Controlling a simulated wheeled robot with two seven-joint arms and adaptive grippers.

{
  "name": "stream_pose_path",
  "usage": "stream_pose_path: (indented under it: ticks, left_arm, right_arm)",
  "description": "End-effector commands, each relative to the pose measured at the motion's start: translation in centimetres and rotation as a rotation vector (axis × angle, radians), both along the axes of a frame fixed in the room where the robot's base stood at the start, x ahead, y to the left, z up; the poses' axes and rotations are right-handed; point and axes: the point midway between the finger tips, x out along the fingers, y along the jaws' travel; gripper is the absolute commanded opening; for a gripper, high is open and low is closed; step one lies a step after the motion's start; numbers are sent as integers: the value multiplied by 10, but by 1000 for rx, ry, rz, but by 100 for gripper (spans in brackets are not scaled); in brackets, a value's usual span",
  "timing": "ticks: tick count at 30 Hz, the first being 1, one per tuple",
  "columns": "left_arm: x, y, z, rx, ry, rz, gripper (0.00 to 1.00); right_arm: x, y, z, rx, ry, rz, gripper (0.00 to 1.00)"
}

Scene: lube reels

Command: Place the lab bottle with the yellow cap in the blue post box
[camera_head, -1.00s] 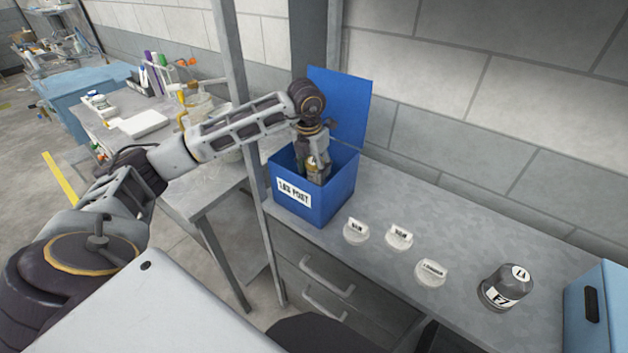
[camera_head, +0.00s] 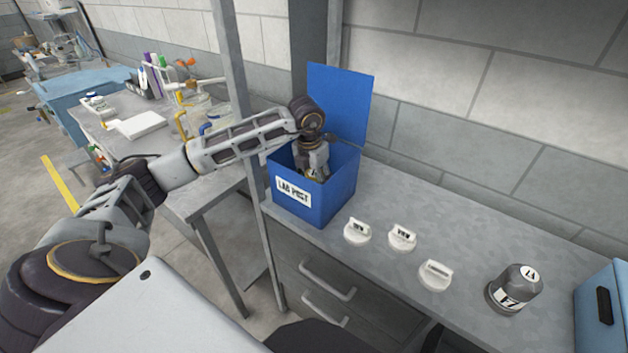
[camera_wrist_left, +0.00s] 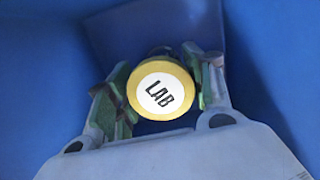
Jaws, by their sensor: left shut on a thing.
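The blue post box (camera_head: 325,201) stands on the grey counter with its lid raised at the back. A label on its front reads "LAB POST". My left gripper (camera_head: 312,172) reaches down into the box from above. My right gripper is not in view.
Several small white labelled pieces, one of them here (camera_head: 357,231), and a grey jar (camera_head: 514,289) stand on the counter right of the box. A blue case (camera_head: 603,305) is at the right edge. A grey metal post (camera_head: 236,90) rises left of the box.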

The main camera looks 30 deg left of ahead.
Motion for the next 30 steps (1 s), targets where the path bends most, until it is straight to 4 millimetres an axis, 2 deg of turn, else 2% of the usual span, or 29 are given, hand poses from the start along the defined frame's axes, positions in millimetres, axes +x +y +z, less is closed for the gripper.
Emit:
stream_pose_path:
  ticks: [7,8,12,26,30]
  left_arm:
    - [0,0,-3,0,0,0,22]
    - [0,0,-2,0,0,0,56]
    - [0,0,-2,0,0,0,74]
    - [0,0,0,0,0,0,74]
    - [0,0,7,1,-2,0,74]
  right_arm:
    - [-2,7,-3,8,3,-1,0]
    - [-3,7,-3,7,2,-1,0]
    - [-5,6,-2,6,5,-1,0]
    - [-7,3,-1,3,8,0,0]
    - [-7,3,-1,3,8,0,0]
